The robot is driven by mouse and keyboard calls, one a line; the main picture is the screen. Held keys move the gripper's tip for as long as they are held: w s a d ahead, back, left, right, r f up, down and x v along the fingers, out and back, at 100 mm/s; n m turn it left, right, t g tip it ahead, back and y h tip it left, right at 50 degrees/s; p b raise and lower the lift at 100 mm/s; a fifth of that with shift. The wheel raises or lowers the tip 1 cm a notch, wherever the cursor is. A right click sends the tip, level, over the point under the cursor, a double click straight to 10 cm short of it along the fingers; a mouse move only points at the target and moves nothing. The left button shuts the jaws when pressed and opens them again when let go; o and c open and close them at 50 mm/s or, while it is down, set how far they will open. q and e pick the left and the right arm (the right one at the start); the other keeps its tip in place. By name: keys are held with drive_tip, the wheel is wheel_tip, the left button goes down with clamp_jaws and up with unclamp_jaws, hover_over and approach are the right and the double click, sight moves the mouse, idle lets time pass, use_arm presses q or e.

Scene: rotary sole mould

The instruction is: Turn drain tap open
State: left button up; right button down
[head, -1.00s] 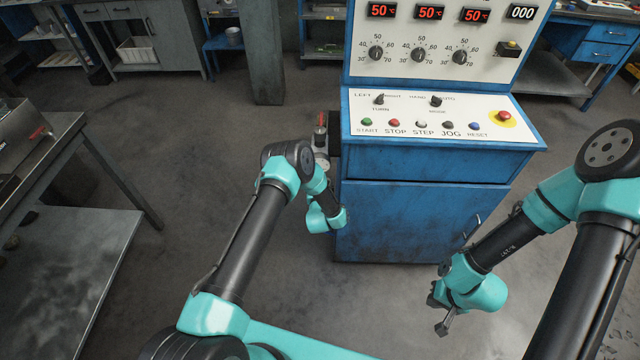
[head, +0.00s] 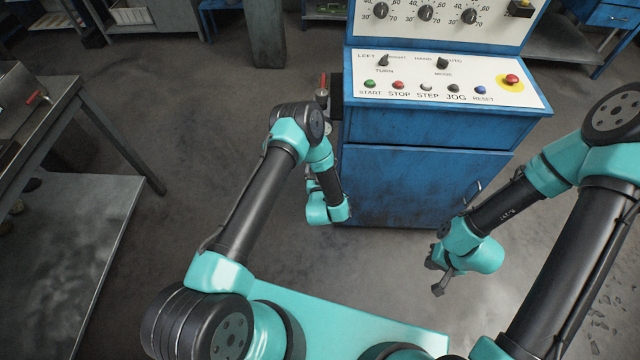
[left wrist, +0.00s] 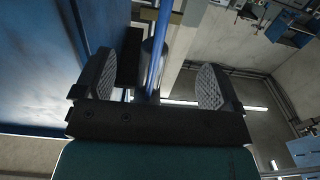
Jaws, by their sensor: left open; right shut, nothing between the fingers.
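A small fitting with a red upright handle (head: 323,82) stands at the left side of the blue cabinet; I cannot tell if it is the drain tap. My left arm's wrist is low beside the cabinet's left front edge, its fingers mostly hidden in the head view. In the left wrist view my left gripper (left wrist: 155,85) is open, with a blue rod (left wrist: 158,50) and a dark cylinder (left wrist: 149,58) seen between its fingers. Contact is not clear. My right gripper (head: 437,276) is shut and empty in front of the cabinet's right side.
The blue cabinet (head: 420,185) carries a sloped panel (head: 440,78) with buttons and switches. A metal bench (head: 60,110) stands at the left with a low shelf (head: 75,230). The floor between bench and cabinet is clear.

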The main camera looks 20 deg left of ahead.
use_arm(q)
drive_tip(key=v, duration=0.6)
idle(0.4)
drive_tip(key=s+a+r+g+h, duration=0.1)
drive_tip(key=s+r+g+h, duration=0.1)
drive_tip(key=s+g, duration=0.3)
drive_tip(key=s+a+r+g+h, duration=0.2)
drive_tip(key=s+g, duration=0.4)
drive_tip(key=s, duration=0.3)
drive_tip(key=s+a+r+m+g+h, duration=0.1)
drive_tip(key=s+a+r+g+h, duration=0.1)
drive_tip(key=s, duration=0.5)
drive_tip(key=r+g+h, duration=0.1)
drive_tip(key=g+h, duration=0.1)
drive_tip(key=g, duration=0.1)
drive_tip(key=shift+r+g, duration=0.3)
drive_tip(key=shift+r, duration=0.05)
